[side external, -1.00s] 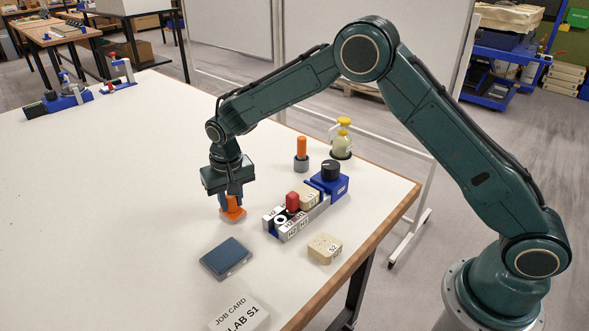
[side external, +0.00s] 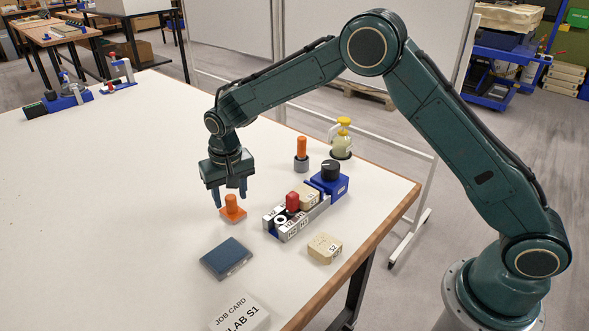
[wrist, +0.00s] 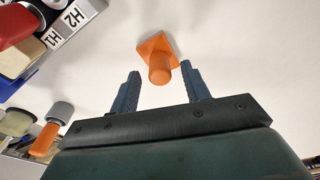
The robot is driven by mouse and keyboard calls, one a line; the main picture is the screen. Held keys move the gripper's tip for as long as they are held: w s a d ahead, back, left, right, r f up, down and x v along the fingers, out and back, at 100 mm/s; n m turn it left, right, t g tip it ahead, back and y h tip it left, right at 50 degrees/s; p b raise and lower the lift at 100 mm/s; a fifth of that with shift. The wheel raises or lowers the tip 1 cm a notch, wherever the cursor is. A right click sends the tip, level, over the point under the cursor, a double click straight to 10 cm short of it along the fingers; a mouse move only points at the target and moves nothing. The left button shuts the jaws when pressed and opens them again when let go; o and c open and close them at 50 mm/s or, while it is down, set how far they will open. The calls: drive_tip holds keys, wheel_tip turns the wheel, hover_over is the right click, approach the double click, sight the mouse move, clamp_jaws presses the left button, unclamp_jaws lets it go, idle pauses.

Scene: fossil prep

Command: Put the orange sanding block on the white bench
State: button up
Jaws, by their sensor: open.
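The orange sanding block (side external: 233,209) has a flat square base and an upright round knob. It rests on the white bench (side external: 130,200), left of the blue fixture. My gripper (side external: 230,196) is open just above and around the block's knob, with a finger to each side and none closed on it. In the wrist view the sanding block (wrist: 159,60) shows beyond and between the open fingertips of my gripper (wrist: 160,78), apart from them.
A blue fixture (side external: 328,185) with labelled grey blocks and a red knob stands to the right. A beige block marked S2 (side external: 325,248), a dark blue pad (side external: 226,258) and a job card (side external: 238,312) lie nearer. An orange-handled tool (side external: 301,150) and yellow-topped bottle (side external: 342,138) stand behind.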

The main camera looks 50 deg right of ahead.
sight(232, 200)
wheel_tip(232, 200, up, 10)
drive_tip(key=s, duration=0.1)
drive_tip(key=shift+a, duration=0.15)
drive_tip(key=shift+s+r, duration=0.1)
idle(0.6)
drive_tip(key=s+d+r+n+t, duration=0.1)
drive_tip(key=s+d+r, duration=0.4)
drive_tip(key=s+r, duration=0.25)
drive_tip(key=s+d+r+t, duration=0.1)
drive_tip(key=s+d+r, duration=0.45)
drive_tip(key=s, duration=0.25)
drive_tip(key=s+d+f+n+t, duration=0.1)
drive_tip(key=s+d, duration=0.1)
drive_tip(key=s, duration=0.8)
drive_tip(key=s+d+f+n+t, duration=0.1)
drive_tip(key=s+d, duration=0.1)
drive_tip(key=s, duration=0.8)
